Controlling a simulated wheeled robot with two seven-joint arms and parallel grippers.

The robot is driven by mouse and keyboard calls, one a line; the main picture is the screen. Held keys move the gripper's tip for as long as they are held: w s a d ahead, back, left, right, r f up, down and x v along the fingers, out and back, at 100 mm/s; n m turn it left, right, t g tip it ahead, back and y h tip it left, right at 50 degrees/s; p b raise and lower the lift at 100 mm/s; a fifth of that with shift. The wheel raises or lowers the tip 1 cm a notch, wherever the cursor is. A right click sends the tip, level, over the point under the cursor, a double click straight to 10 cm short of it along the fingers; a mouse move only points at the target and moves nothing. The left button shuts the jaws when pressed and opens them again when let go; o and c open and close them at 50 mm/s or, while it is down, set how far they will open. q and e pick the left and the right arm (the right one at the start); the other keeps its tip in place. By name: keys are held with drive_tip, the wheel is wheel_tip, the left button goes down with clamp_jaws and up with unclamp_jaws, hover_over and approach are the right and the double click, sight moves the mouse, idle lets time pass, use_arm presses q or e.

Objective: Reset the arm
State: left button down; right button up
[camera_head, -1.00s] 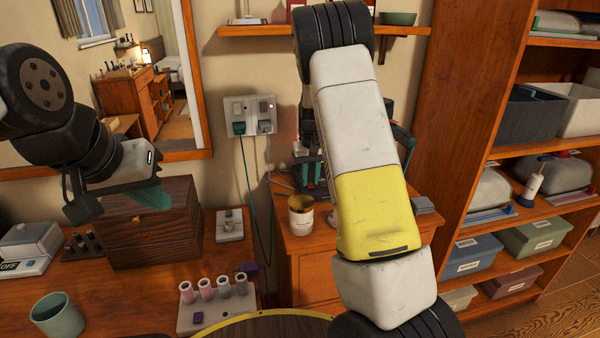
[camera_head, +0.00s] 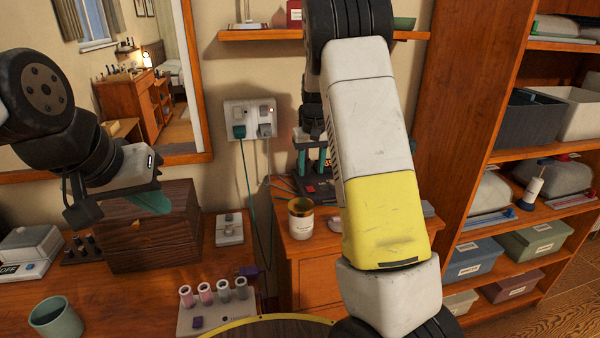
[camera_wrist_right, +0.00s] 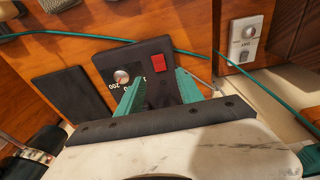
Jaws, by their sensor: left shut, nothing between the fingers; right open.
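My left gripper (camera_head: 148,203) hangs at the left of the head view, in front of the dark wooden box. It is shut, with its teal fingers together and nothing held. My right arm (camera_head: 375,160) crosses the middle of the head view, with its white and yellow link in front. My right gripper (camera_wrist_right: 158,88) shows in the right wrist view with its two teal fingers apart and nothing held. Beyond the fingers is a black device (camera_wrist_right: 135,62) with a dial and a red button. In the head view, the arm partly hides that area.
A labelled tin (camera_head: 301,218) stands on the middle cabinet. A wall shelf (camera_head: 260,34) is behind my right arm. Wooden shelving (camera_head: 445,130) with bins stands on the right.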

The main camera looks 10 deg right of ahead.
drive_tip(key=shift+s+r, duration=0.1)
drive_tip(key=shift+r, duration=0.85)
drive_tip(key=s+a+r+t+y, duration=0.1)
drive_tip(key=s+r, duration=0.5)
drive_tip(key=s, duration=0.2)
drive_tip(key=s+a+r+t+y, duration=0.1)
drive_tip(key=s+r+y, duration=0.1)
drive_tip(key=s+r, duration=0.55)
drive_tip(key=s+a+t, duration=0.2)
drive_tip(key=s, duration=1.5)
drive_tip(key=shift+s+a+f+t+h, duration=0.2)
drive_tip(key=shift+a+f+t+h, duration=0.1)
drive_tip(key=shift+a+f+h, duration=0.1)
drive_tip(key=shift+r, duration=0.1)
